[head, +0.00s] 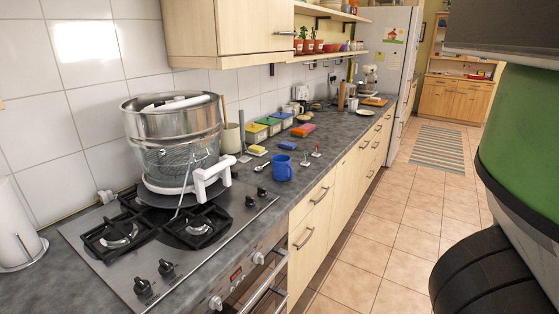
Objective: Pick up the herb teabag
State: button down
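I cannot single out the herb teabag for sure. Two small items, one with a green top (305,157) and one with a red top (317,150), stand on the grey counter just right of the blue mug (282,168). They are too small to tell whether either is a teabag. My gripper is not in view. Large green and black parts at the right edge look like my own body, and they stand apart from the counter.
Several lidded boxes (268,126) line the wall. A blue sponge-like block (287,145) lies near the mug. The tiled floor (385,240) beside the drawers is clear.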

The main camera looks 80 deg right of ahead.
aim_at(305, 164)
jog(key=z, duration=1.9)
